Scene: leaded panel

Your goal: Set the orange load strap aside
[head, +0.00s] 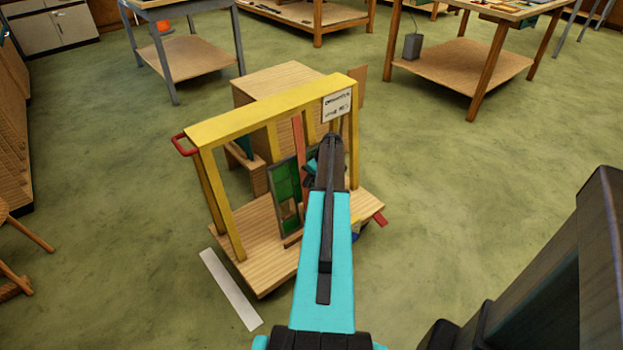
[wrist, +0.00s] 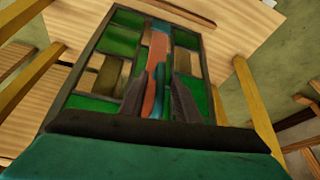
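The orange load strap (head: 299,142) runs as an upright reddish-orange band down the front of the leaded panel (head: 286,186), inside a yellow frame (head: 270,106) on a wooden cart. In the wrist view, the strap (wrist: 156,62) crosses the panel's green panes (wrist: 119,42) and passes down between my two dark fingers. My gripper (wrist: 158,82) is at the panel with its fingers apart, and a teal strip shows beside the strap. Whether a finger touches the strap cannot be told. In the head view, my arm hides most of the gripper and part of the panel.
A wooden box (head: 280,80) stands behind the frame. A white strip (head: 230,290) lies on the floor in front. Workbenches (head: 470,62) stand at the back, with open green floor between.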

